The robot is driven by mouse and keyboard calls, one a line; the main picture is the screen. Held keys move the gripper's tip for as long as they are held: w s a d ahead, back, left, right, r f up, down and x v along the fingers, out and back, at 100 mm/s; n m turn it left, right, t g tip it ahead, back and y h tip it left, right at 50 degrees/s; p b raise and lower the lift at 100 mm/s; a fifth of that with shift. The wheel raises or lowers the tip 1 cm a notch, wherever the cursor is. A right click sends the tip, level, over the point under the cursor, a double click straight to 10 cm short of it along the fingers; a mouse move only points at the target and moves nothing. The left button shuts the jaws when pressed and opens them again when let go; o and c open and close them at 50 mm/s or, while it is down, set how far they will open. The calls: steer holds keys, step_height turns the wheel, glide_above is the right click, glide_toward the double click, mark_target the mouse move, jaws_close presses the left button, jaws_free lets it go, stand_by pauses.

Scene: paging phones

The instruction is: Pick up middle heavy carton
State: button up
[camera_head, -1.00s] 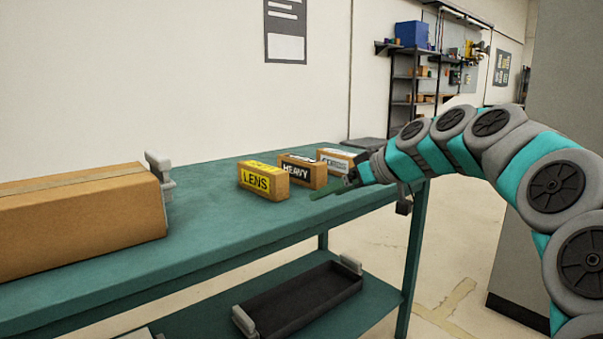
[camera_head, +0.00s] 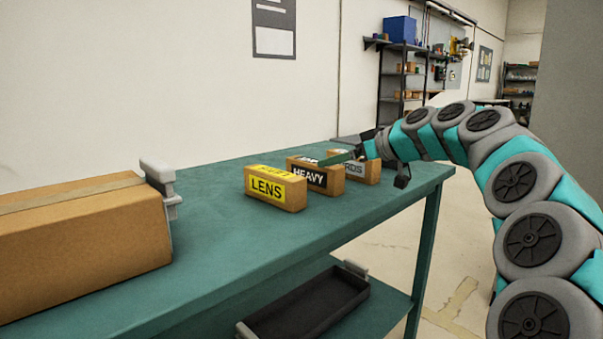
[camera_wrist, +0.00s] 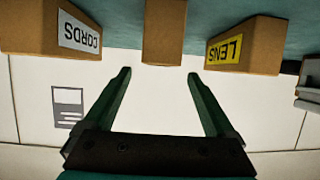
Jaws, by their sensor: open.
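The middle carton is a small brown box with a black HEAVY label (camera_head: 313,176), on the green bench between two others. In the wrist view, which is upside down, the middle carton (camera_wrist: 163,35) is centred ahead of my fingers, with no label visible. My gripper (camera_head: 345,158) is open and empty, by the top of the middle carton in the head view. In the wrist view the two green fingers of my gripper (camera_wrist: 158,76) are spread wider than the carton, with tips apparently short of it. Contact cannot be told.
The yellow-labelled LENS carton (camera_head: 275,190) stands left and the white-labelled CORDS carton (camera_head: 363,170) right, close on both sides. A large brown box (camera_head: 80,245) fills the left of the bench (camera_head: 225,245). A dark tray (camera_head: 310,305) lies on the lower shelf.

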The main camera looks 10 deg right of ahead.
mark_target(314, 161)
steer(key=shift+r+x, duration=0.2)
steer(key=shift+x, duration=0.85)
steer(key=x, duration=0.6)
steer(key=shift+w+a+f+p, duration=0.1)
steer(key=shift+w+a+p, duration=0.05)
steer(key=shift+w+p, duration=0.2)
steer(key=shift+s, duration=0.1)
jaws_close()
